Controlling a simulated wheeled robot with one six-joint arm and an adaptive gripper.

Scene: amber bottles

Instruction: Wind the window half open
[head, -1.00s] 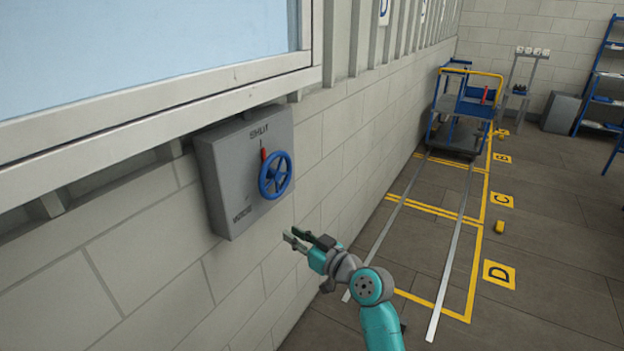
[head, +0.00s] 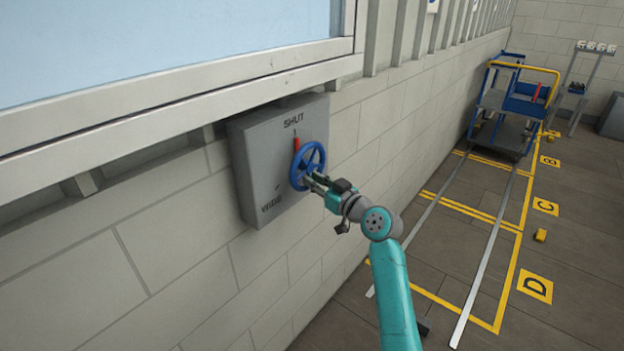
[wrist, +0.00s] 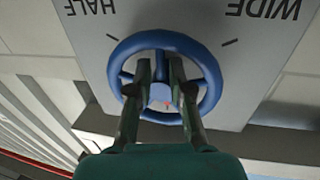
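The blue handwheel (head: 322,152) is on the front of a grey wall box (head: 262,150), below the window (head: 160,35). The box is lettered SHUT at the top and WIDE lower down; HALF and WIDE show upside down in the wrist view. A red pointer (head: 296,144) is at the wheel's upper left, under the SHUT mark. My gripper (head: 310,181) is at the wheel's lower part. In the wrist view its two fingers (wrist: 160,68) are apart, in front of the blue wheel (wrist: 214,85), with the hub visible between them. I cannot tell whether they touch it.
The window's pale frame (head: 200,90) juts out above the box. Block wall (head: 150,250) lies below. A blue cart (head: 510,105) stands on floor rails farther right. A small yellow block (head: 540,235) lies on the floor beside the yellow lines. Floor at right is open.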

